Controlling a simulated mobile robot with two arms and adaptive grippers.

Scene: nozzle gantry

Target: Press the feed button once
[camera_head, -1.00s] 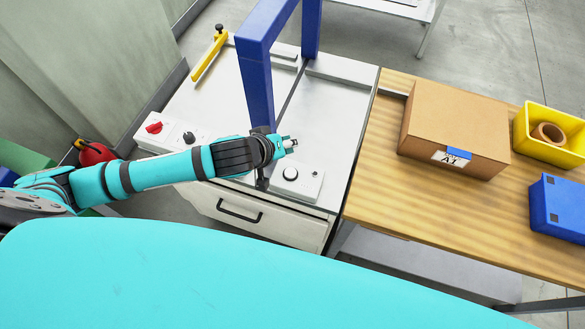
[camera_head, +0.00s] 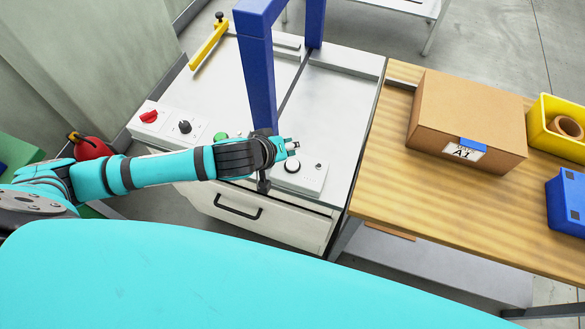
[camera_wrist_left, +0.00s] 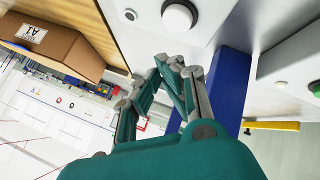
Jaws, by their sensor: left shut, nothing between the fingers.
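My left gripper (camera_head: 291,147) is shut and empty. It hangs just behind a white round button with a dark ring (camera_head: 292,166), which sits on a small light box at the front of the white cabinet. In the left wrist view the shut fingers (camera_wrist_left: 172,68) are apart from this round button (camera_wrist_left: 179,16), which shows above them at the top edge. A green button (camera_head: 220,136) sits left of the gripper, partly hidden by my arm; it also shows at the right edge of the wrist view (camera_wrist_left: 315,88). I cannot read which button is labelled feed.
A red knob (camera_head: 149,116) and a black knob (camera_head: 185,127) sit on the left panel. A blue gantry post (camera_head: 258,85) stands close behind the gripper. A small knob (camera_head: 318,165) is right of the white button. A wooden table (camera_head: 385,190) with a cardboard box (camera_head: 465,110) is to the right.

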